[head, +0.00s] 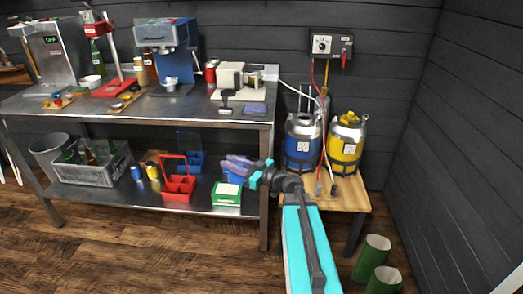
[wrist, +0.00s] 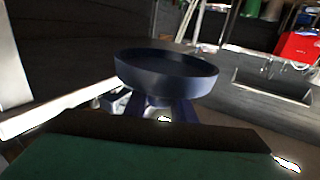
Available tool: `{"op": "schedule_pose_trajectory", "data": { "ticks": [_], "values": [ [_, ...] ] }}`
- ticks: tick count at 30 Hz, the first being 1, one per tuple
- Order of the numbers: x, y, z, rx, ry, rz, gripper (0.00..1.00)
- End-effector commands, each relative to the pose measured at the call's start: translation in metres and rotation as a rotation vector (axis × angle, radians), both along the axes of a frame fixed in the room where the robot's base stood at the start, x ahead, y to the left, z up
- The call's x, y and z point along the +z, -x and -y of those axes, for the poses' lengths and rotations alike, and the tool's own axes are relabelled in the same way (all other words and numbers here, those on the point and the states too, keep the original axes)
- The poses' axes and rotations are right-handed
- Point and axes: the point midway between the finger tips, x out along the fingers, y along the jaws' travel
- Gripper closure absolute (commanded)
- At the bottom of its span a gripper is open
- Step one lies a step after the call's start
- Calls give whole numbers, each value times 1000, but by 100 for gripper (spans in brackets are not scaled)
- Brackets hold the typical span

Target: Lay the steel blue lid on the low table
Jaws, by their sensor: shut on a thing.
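The steel blue lid (wrist: 165,82) shows in the wrist view as a round, shallow, dark blue dish shape with a raised rim. My gripper (wrist: 163,106) is shut on it, and its fingers are partly hidden below the lid. In the head view my gripper (head: 260,176) reaches out in front of the steel bench's right end; I cannot make out the lid clearly there. The low table (head: 351,195) has a wooden top and stands right of the bench. My arm hides part of its front left.
A blue keg (head: 302,146) and a yellow keg (head: 345,144) stand on the low table, with hoses hanging before them. Two green cylinders (head: 370,257) stand on the floor at right. A green box (head: 227,194) and red carrier (head: 178,186) sit on the lower shelf.

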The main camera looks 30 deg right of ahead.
Motion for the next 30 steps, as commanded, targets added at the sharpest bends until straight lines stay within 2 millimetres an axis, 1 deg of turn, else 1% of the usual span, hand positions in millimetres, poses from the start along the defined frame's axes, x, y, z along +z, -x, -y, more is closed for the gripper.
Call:
{"op": "schedule_pose_trajectory", "data": {
  "ticks": [1, 6, 9, 12, 15, 18, 30],
  "values": [
    [-3, 5, -24, 53, -1, -1, 100],
    [-10, 23, -92, 223, -4, -1, 100],
    [-13, 35, -126, 313, -6, -1, 100],
    [-16, 46, -150, 382, -8, -2, 100],
    [-18, 54, -166, 426, -9, -2, 100],
    [-18, 57, -172, 446, -10, -1, 100],
    [-18, 57, -172, 448, -10, -1, 100]
  ]
}}
